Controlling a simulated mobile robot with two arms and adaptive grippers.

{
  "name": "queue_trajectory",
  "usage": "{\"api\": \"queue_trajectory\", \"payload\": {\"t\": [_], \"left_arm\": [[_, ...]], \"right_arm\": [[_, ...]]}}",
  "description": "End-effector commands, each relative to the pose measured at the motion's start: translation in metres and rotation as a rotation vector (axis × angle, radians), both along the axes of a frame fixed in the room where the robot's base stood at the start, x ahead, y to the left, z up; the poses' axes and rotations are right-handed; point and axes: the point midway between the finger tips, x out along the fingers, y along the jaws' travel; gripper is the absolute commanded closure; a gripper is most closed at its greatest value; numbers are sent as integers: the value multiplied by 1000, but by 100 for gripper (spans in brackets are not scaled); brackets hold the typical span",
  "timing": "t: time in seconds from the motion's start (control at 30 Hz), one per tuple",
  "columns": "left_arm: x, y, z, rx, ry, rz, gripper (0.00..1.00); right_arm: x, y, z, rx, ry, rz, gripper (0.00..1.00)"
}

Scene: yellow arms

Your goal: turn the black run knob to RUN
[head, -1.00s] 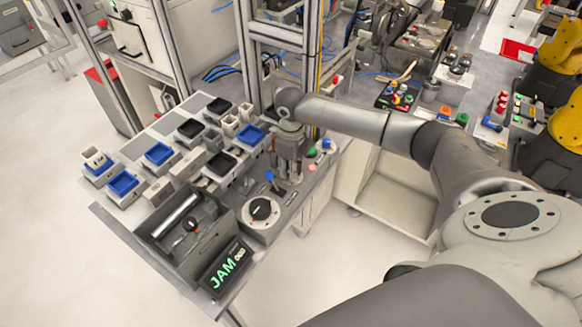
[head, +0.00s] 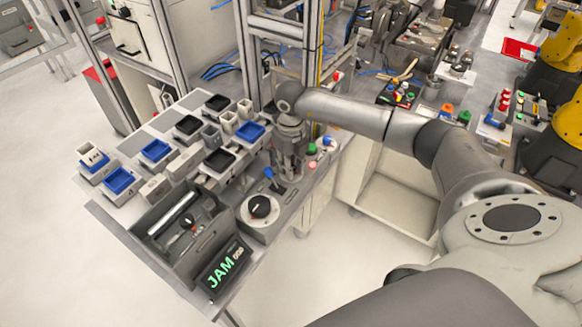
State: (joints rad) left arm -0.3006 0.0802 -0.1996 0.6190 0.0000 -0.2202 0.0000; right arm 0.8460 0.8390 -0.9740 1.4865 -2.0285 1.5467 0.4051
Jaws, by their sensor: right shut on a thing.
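My right gripper (head: 289,178) points down onto the grey bench panel, between the blue lever and the green button. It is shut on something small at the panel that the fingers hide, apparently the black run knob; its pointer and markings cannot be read. Another black knob with a white pointer line (head: 261,207) sits on a round pale dial (head: 255,225) nearer the front, apart from the gripper. A display (head: 226,267) at the front edge reads JAM in green. My left gripper is not in view.
A blue lever (head: 269,173) stands just left of the gripper. An open grey box (head: 160,250) and several black and blue trays (head: 157,150) fill the left bench. An upright frame (head: 248,60) stands behind.

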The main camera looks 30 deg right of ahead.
Motion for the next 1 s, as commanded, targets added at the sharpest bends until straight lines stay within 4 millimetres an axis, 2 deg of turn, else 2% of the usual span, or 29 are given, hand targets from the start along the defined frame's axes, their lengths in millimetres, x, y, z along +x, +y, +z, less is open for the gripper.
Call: {"api": "queue_trajectory", "payload": {"t": [0.4, 1.0], "left_arm": [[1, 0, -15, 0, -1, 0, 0], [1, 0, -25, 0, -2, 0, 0]], "right_arm": [[1, -1, 0, 0, -4, -395, 100], [1, -2, 1, 1, -4, -918, 100]]}}
